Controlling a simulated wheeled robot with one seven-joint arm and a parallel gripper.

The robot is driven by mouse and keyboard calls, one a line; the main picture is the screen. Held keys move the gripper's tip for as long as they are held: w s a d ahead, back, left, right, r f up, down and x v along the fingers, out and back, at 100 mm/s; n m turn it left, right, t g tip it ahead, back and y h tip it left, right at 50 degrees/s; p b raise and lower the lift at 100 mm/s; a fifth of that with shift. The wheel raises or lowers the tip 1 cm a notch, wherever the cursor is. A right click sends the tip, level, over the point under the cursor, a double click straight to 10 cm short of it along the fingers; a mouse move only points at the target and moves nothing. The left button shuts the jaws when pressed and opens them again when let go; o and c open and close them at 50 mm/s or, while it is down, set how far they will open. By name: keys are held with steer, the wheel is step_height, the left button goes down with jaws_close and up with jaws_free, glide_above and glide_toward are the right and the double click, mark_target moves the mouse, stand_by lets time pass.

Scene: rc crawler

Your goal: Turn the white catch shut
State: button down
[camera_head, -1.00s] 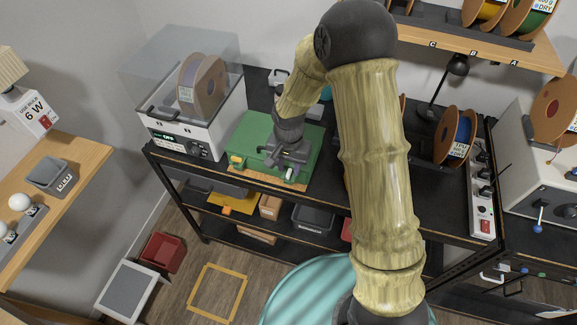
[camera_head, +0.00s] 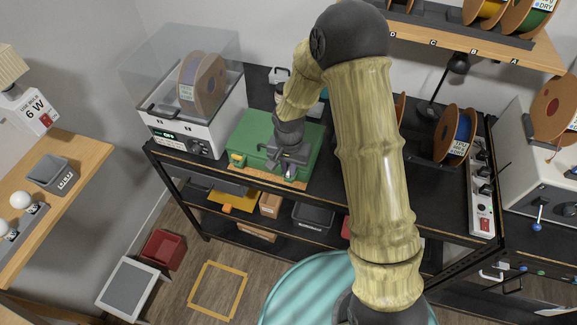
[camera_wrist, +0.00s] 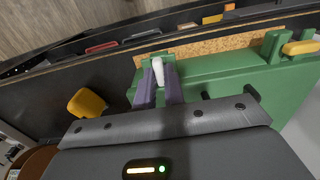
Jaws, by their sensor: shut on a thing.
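The white catch (camera_wrist: 158,72) shows in the wrist view as a short white lever at the front edge of the green case (camera_wrist: 215,68). It points toward the top of that picture. My gripper (camera_wrist: 158,84) has its two purple-grey fingers on either side of the catch and is shut on it. A yellow catch (camera_wrist: 300,47) sits on a green mount farther along the same edge. In the head view the green case (camera_head: 252,128) stands on the black bench, with my gripper (camera_head: 288,170) at its front right; the white catch cannot be made out there.
A cork mat (camera_wrist: 225,44) lies along the case's front. A yellow block-like thing (camera_wrist: 87,103) is close to my gripper in the wrist view. In the head view a filament dryer (camera_head: 188,128) stands left of the case. Spools and a power strip (camera_head: 482,195) are at the right.

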steer(key=shift+n, duration=0.3)
steer(key=n+b, duration=0.1)
steer(key=n, duration=1.6)
steer(key=shift+w+r+p, duration=0.1)
steer(key=shift+p, duration=0.25)
steer(key=c, duration=1.5)
jaws_free()
